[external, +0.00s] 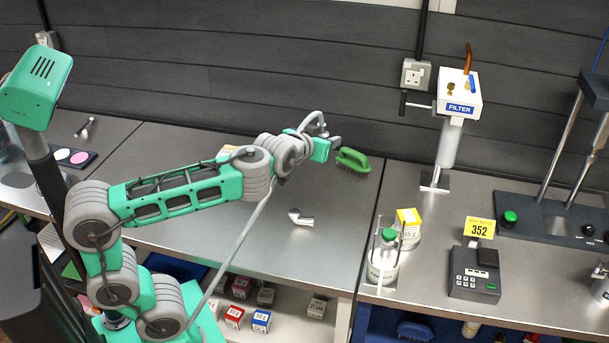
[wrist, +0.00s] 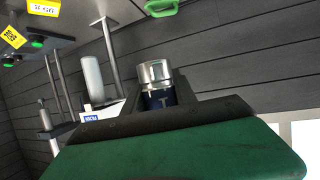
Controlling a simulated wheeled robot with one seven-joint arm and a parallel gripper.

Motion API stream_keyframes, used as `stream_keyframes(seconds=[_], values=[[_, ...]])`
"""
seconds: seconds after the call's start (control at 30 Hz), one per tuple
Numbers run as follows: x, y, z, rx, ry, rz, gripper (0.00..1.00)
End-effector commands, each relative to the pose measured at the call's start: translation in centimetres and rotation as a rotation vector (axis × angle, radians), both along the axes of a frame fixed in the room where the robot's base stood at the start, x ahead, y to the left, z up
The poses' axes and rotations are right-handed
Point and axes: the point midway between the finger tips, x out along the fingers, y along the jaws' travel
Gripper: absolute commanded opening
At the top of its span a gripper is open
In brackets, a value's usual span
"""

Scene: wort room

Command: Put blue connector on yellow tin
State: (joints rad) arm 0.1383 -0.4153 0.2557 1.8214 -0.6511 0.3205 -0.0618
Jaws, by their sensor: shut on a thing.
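My gripper (wrist: 158,100) is shut on the blue connector (wrist: 158,83), which shows a shiny metal end and a dark blue body in the wrist view. In the external view my gripper (external: 334,144) is raised over the back of the bench, and I cannot clearly make out the connector there. The yellow tin (external: 408,231), yellow with a white label, stands on the right bench, to the right of and nearer the camera than my gripper. Nothing rests on its top. A yellow and white labelled thing, likely the tin, shows at the top left of the wrist view (wrist: 44,8).
A green brush (external: 352,160) lies just right of my gripper. A silver elbow piece (external: 300,217) lies on the middle bench. A green-capped jar in a wire frame (external: 383,262) stands close beside the tin. The filter stand (external: 451,140) and a dark meter (external: 475,274) flank it.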

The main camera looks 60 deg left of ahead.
Motion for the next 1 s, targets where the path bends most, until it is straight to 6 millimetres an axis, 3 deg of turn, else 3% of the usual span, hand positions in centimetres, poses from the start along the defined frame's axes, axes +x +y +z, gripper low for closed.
stream_keyframes(seconds=[0.1, 0.2, 0.3, 0.4, 0.6, 0.9, 1.0], values=[[5.5, -3.2, -0.1, -0.001, 0.001, -0.209, 0.00], [9.1, -6.3, -0.2, 0.000, 0.000, -0.401, 0.00], [11.4, -9.3, -0.3, -0.001, 0.000, -0.595, 0.00], [12.4, -11.8, -0.4, -0.002, 0.000, -0.789, 0.00], [10.7, -15.1, -0.5, -0.002, 0.001, -1.141, 0.00], [5.8, -16.1, -0.6, -0.001, 0.000, -1.445, 0.00], [5.6, -16.3, -2.9, -0.007, 0.002, -1.449, 0.00]])
